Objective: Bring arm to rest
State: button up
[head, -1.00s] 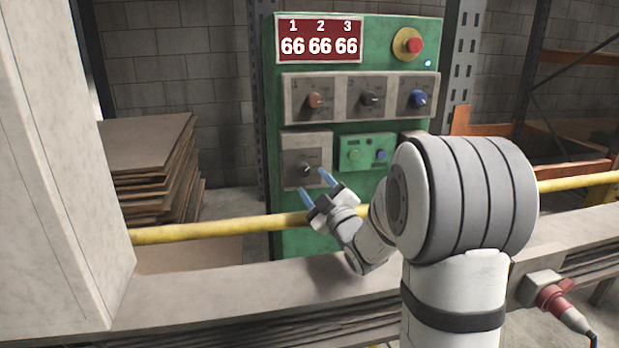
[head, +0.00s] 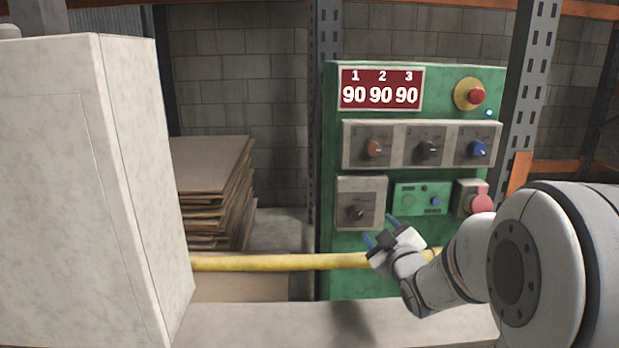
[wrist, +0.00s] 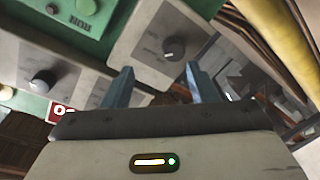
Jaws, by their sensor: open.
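My gripper (head: 379,230) is in the head view, in front of the lower part of a green control panel (head: 340,145). Its two blue fingers are apart with nothing between them. They point up and left, just below the lower left grey box with a black knob (head: 356,213). I cannot tell whether they touch the panel. In the wrist view the fingers (wrist: 157,85) stand apart, with a dark knob (wrist: 174,48) beyond them. My arm reaches in from the right edge of the head view.
The panel's red display (head: 381,90) reads 90 90 90. Below are orange (head: 374,148), black (head: 429,150) and blue (head: 477,149) knobs. A yellow rail (head: 280,262) crosses behind a pale ledge (head: 270,325). A large pale cabinet (head: 75,200) fills the left.

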jog(key=s+a+r+m+g+h+p, duration=0.1)
jog(key=s+a+r+m+g+p, duration=0.1)
jog(key=s+r+m+g+p, duration=0.2)
jog(key=s+a+r+m+g+h+p, duration=0.1)
jog(key=s+r+m+g+p, duration=0.4)
jog(key=s+r+g+p, duration=0.5)
jog(key=s+r+p, duration=0.1)
jog(key=s+p, duration=0.6)
jog(key=s, duration=0.8)
jog(key=shift+a+g, duration=0.4)
